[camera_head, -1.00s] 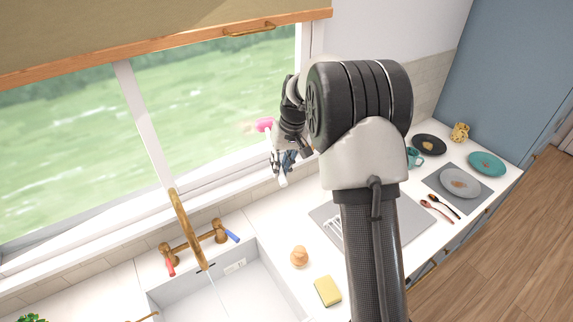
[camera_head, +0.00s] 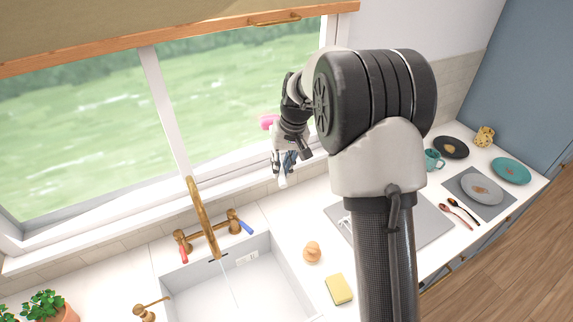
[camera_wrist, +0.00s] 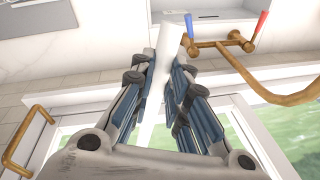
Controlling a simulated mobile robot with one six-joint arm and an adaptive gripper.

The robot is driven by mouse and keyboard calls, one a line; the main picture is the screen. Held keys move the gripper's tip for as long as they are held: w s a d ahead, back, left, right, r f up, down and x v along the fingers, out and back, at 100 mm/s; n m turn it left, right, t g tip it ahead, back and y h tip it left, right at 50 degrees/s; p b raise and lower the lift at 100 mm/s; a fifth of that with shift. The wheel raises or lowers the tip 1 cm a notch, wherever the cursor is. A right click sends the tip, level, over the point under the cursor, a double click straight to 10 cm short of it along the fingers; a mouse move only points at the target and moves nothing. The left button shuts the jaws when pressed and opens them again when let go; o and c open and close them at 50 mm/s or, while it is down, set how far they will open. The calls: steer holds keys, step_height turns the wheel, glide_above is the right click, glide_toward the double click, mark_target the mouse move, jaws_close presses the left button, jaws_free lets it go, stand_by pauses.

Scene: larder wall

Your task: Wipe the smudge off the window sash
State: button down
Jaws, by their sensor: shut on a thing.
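The window sash (camera_head: 220,90) has a white frame and glass with green grass behind it. My gripper (camera_head: 284,163) is in front of its right part. In the wrist view my gripper (camera_wrist: 165,78) is shut on the white handle (camera_wrist: 170,45) of a tool, between its blue-padded fingers.
A brass tap (camera_head: 200,215) rises over the white sink (camera_head: 225,290) left of my arm. A yellow sponge (camera_head: 338,289) and a wooden knob-like item (camera_head: 312,252) sit on the counter. Plates (camera_head: 482,189) stand to the right. A potted plant (camera_head: 45,305) is at lower left.

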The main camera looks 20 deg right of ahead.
steer(key=shift+s+a+r+p, duration=0.75)
steer(key=shift+a+r, duration=0.55)
steer(key=shift+a, duration=3.15)
steer(key=w+d+p, duration=0.1)
steer(key=w+d, duration=0.2)
steer(key=d, duration=1.3)
steer(key=shift+d+p, duration=0.4)
steer(key=shift+f, duration=0.1)
steer(key=s+d+b, duration=0.1)
steer(key=s+b, duration=0.2)
steer(key=s, duration=0.3)
